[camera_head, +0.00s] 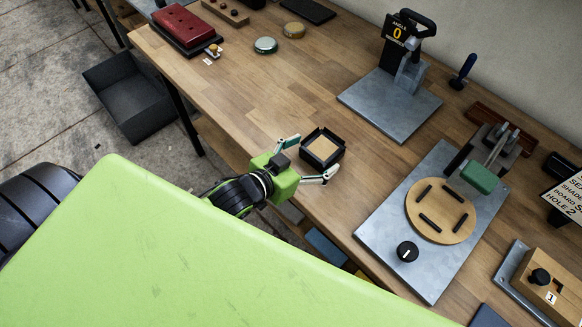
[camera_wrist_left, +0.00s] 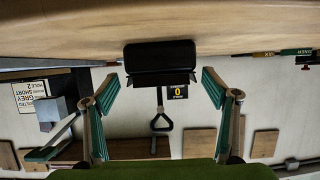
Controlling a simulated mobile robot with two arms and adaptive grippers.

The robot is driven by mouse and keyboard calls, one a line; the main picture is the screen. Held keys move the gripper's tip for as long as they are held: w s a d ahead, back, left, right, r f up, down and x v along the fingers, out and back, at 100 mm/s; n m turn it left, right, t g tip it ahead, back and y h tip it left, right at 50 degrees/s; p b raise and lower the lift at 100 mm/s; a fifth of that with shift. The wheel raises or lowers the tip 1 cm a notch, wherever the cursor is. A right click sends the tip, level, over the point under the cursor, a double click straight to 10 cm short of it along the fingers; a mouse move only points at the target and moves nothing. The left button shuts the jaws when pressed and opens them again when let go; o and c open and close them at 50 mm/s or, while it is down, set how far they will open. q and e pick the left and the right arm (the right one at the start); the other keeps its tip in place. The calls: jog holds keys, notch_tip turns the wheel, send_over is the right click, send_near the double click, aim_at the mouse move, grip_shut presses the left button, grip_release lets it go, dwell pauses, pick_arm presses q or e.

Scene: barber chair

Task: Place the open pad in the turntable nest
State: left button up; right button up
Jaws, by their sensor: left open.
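The open pad (camera_head: 322,148) is a black square case with a tan inside, sitting near the front edge of the wooden bench. My left gripper (camera_head: 316,156) is open, with its fingertips near two sides of the pad. In the left wrist view the pad (camera_wrist_left: 160,62) appears as a dark block between and beyond the spread fingers, and I see no contact. The turntable (camera_head: 440,211) is a round wooden disc on a grey plate to the right. Its nest is marked by several black bars and is empty. My right gripper is not in view.
A green block on a lever (camera_head: 479,177) stands beside the disc, and a black knob (camera_head: 407,251) sits on the plate. A metal press (camera_head: 410,72) stands behind. Round tins (camera_head: 265,45) and a red block (camera_head: 185,25) lie far left. Bench between pad and plate is clear.

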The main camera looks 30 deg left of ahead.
aim_at(317, 153)
pick_arm(q)
jog(key=v, duration=0.8)
jog(key=shift+s+b, duration=0.35)
jog(key=shift+o, duration=0.4)
jog(key=shift+s+r, duration=0.15)
jog(key=shift+r, duration=0.05)
jog(key=p, duration=0.3)
jog(key=shift+s+a, duration=0.15)
jog(key=shift+f+p, duration=0.3)
jog(key=shift+p, duration=0.05)
jog(key=shift+f, duration=0.3)
jog(key=p+x, duration=0.1)
jog(key=x, duration=0.7)
jog(key=shift+w+f, duration=0.1)
jog(key=shift+w, duration=0.15)
jog(key=shift+w+d+p, duration=0.2)
jog(key=shift+w+p, duration=0.1)
jog(key=shift+w, duration=0.2)
jog(key=p+x, duration=0.1)
jog(key=x, duration=0.2)
jog(key=shift+w, duration=0.4)
jog(key=shift+w+d+f, duration=0.1)
jog(key=shift+w, duration=0.25)
jog(key=shift+s, duration=0.1)
jog(key=c, duration=1.5)
